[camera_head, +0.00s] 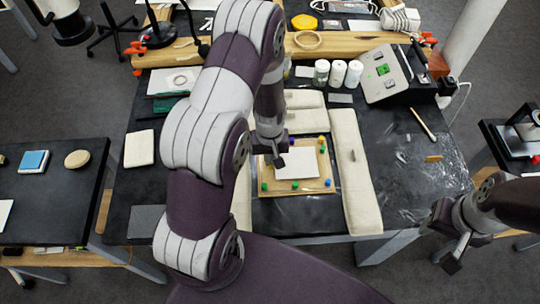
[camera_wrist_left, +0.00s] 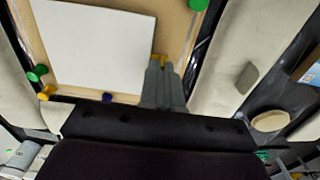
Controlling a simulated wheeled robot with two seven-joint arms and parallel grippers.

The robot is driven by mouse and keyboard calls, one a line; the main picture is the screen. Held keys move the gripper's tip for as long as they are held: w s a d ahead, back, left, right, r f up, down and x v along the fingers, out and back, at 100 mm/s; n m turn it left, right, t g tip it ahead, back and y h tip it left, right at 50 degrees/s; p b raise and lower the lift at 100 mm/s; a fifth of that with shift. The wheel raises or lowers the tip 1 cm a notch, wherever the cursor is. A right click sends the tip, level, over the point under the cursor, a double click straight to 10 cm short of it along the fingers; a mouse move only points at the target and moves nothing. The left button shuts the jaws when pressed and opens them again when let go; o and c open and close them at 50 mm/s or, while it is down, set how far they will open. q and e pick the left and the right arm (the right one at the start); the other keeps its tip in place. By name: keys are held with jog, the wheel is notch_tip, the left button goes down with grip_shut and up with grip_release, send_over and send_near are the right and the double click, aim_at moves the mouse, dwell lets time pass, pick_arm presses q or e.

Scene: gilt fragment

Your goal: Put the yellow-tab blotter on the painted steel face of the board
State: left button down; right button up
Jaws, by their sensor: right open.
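The board (camera_head: 265,188), tan-faced with colored pins along its edges, lies flat mid-table. A white sheet (camera_head: 305,163) lies over its middle; I cannot tell whether this is the blotter. The sheet fills the upper left of the left wrist view (camera_wrist_left: 95,45), beside the tan face (camera_wrist_left: 180,25). My left gripper (camera_head: 278,158) points down over the board's left part. Its fingers (camera_wrist_left: 160,68) look close together, with a small yellow piece (camera_wrist_left: 160,58) at the tips; whether they grip it is unclear. My right gripper (camera_head: 450,255) is open and empty off the table's front right.
Long cream pads (camera_head: 355,175) flank the board. White bottles (camera_head: 338,73) and a grey device (camera_head: 385,75) stand behind. Clear film (camera_head: 435,190) and a wooden stick (camera_head: 423,124) lie at right. A side table (camera_head: 50,205) at left holds a blue pad (camera_head: 33,161).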

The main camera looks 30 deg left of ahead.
pick_arm(q)
jog(key=shift+f, duration=0.4)
jog(key=c, duration=1.3)
grip_release()
jog(key=shift+o, duration=0.2)
